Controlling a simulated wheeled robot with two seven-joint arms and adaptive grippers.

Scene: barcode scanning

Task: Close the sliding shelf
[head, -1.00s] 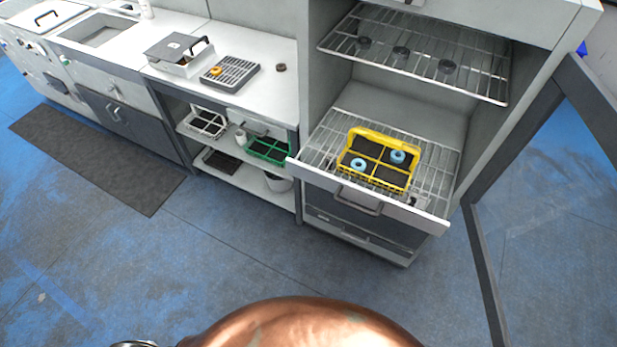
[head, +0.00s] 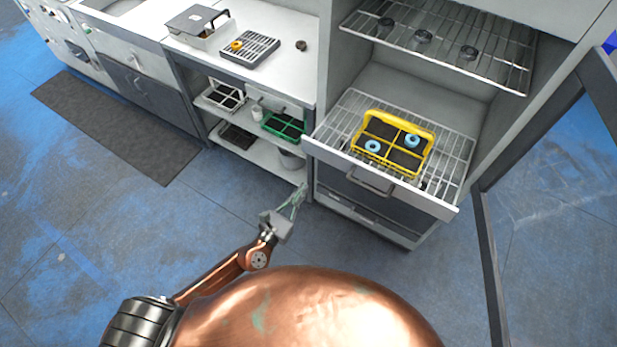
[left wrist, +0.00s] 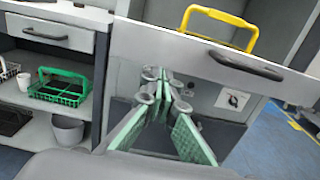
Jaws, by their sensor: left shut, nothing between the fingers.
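The sliding shelf is a wire rack with a pale front panel (head: 420,196) and a grey handle (head: 371,183). It sticks out of the tall cabinet in the head view. A yellow basket (head: 365,158) with two blue rings inside stands on it. In the left wrist view the panel (left wrist: 150,40) spans the top, with its handle (left wrist: 246,66) to the right and the yellow basket's handle (left wrist: 215,15) behind. My left gripper (head: 300,192) is shut and empty, apart from the panel and to its lower left. Its green-padded fingers (left wrist: 168,85) point at the cabinet. My right gripper is out of view.
An open cabinet door (head: 490,265) stands at the right. An upper wire shelf (head: 450,62) holds several dark round pieces. The blue floor in front is clear.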

